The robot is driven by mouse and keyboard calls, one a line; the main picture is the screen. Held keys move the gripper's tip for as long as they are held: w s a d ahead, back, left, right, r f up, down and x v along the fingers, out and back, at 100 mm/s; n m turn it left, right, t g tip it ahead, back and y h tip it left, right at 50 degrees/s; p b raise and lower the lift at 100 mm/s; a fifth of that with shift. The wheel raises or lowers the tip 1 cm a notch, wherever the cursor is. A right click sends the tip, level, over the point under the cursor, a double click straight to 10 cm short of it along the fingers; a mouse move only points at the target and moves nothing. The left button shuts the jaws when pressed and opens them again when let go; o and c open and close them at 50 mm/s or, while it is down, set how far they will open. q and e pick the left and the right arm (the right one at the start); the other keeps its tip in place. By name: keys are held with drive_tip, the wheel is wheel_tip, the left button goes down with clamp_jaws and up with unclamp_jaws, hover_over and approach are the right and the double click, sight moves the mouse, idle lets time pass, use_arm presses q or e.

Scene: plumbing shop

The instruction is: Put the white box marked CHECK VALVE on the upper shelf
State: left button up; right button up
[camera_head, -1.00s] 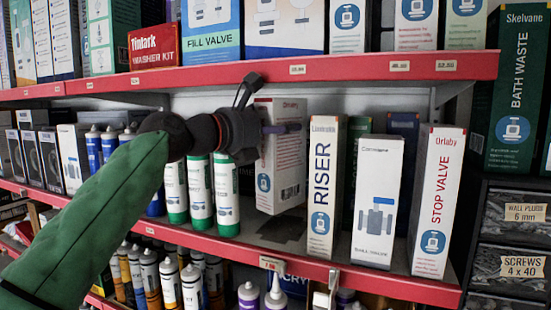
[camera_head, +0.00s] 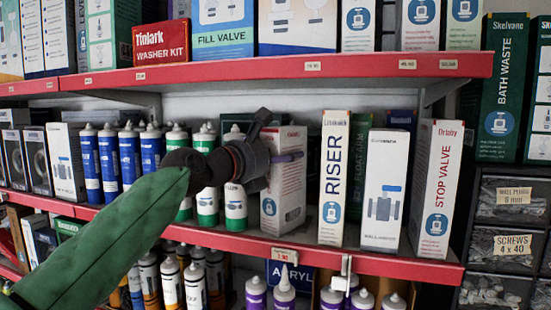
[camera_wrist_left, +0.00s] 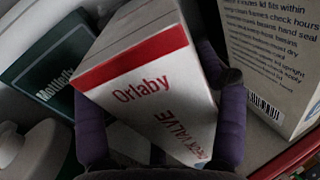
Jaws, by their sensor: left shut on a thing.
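The white Orlaby box (camera_head: 291,200) with a red top band is between the fingers of my left gripper (camera_head: 277,158), on the lower shelf level. In the left wrist view its face (camera_wrist_left: 165,95) reads Orlaby and, partly hidden, "...CK VALVE". The purple fingers (camera_wrist_left: 160,125) are shut on its two sides. The box stands nearly upright, just left of the RISER box; I cannot tell whether its base touches the shelf. The upper shelf (camera_head: 365,66) has a red front edge above my gripper. My right gripper is not in view.
The RISER box (camera_head: 333,185), a white valve box (camera_head: 384,190) and the STOP VALVE box (camera_head: 437,190) stand to the right. Green-and-white tubes (camera_head: 207,195) stand left. The upper shelf holds a FILL VALVE box (camera_head: 223,35) and several others, with a narrow dark gap (camera_head: 390,30).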

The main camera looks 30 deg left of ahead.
use_arm(q)
drive_tip(key=shift+w+d, duration=0.35)
drive_tip(key=shift+w, duration=0.2)
drive_tip(key=o, duration=1.4)
drive_tip(key=shift+d, duration=0.4)
drive_tip(key=o, duration=0.4)
drive_tip(key=shift+s+a+r, duration=0.1)
drive_tip(key=shift+s+r, duration=0.1)
drive_tip(key=shift+s, duration=0.5)
drive_tip(key=shift+c, duration=0.2)
drive_tip(key=shift+s+a, duration=0.15)
drive_tip(key=shift+a, duration=0.1)
drive_tip(key=shift+w+a, duration=0.15)
drive_tip(key=shift+w, duration=0.05)
drive_tip(key=shift+w+f, duration=0.15)
drive_tip(key=shift+w, duration=0.05)
drive_tip(key=shift+d, duration=0.2)
drive_tip(key=s+a+b, duration=0.1)
drive_tip(key=s+b, duration=0.1)
drive_tip(key=s, duration=1)
drive_tip(key=shift+a, duration=0.4)
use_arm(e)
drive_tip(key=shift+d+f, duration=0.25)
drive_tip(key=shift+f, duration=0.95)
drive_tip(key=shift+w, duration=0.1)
